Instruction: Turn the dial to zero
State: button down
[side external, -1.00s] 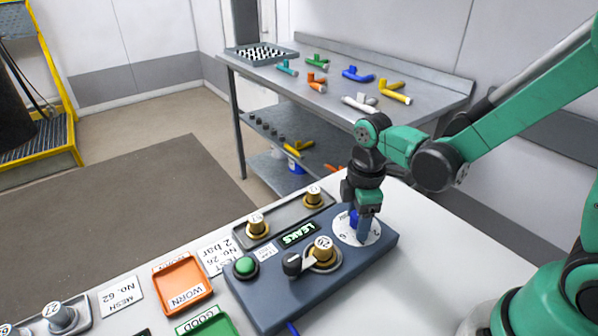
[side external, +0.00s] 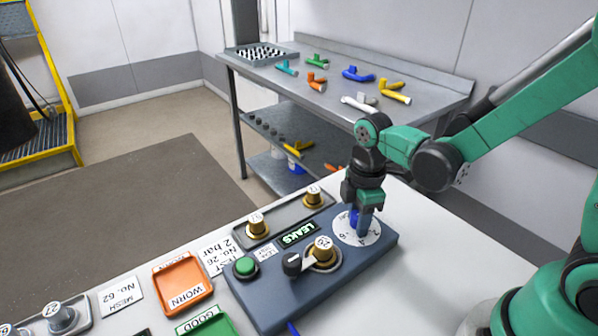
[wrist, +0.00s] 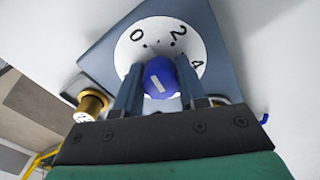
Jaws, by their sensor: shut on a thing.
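The dial is a blue knob (wrist: 158,79) on a round white plate (wrist: 128,50) printed with 0, 2 and 4. In the wrist view, the knob's white mark slants, its far end toward the plate's edge between 0 and 2. My gripper (wrist: 160,70) is shut on the knob, one finger on each side. In the side view, my gripper (side external: 361,228) points down at the right end of the blue-grey control box (side external: 295,291). Its fingers hide part of the knob and plate (side external: 345,238) there.
The box also carries a green button (side external: 244,265), a black lever (side external: 292,264) and a brass fitting (side external: 322,249) beside the LEAKS sign. A grey tray (side external: 283,222) with brass fittings lies behind. An orange tray (side external: 184,281) stands left. White table at right is clear.

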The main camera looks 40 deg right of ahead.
jog(key=shift+w+a+n, duration=0.1)
jog(key=shift+n, duration=0.4)
jog(key=c, duration=0.6)
grip_release()
jog(key=shift+c, duration=0.2)
jog(key=shift+r, duration=3)
jog(key=shift+s+r+m+t, duration=0.25)
jog(key=shift+r+m+t, duration=0.25)
jog(key=shift+m, duration=0.5)
jog(key=r+m+t, duration=0.1)
jog(key=m+t, duration=0.1)
jog(key=m, duration=0.2)
jog(key=s+r+m+t, duration=0.1)
jog(key=m+t, duration=0.1)
jog(key=m, duration=0.2)
jog(key=s+r+m+t, duration=0.1)
jog(key=r+m+t, duration=0.1)
jog(key=m, duration=0.2)
jog(key=shift+d, duration=0.4)
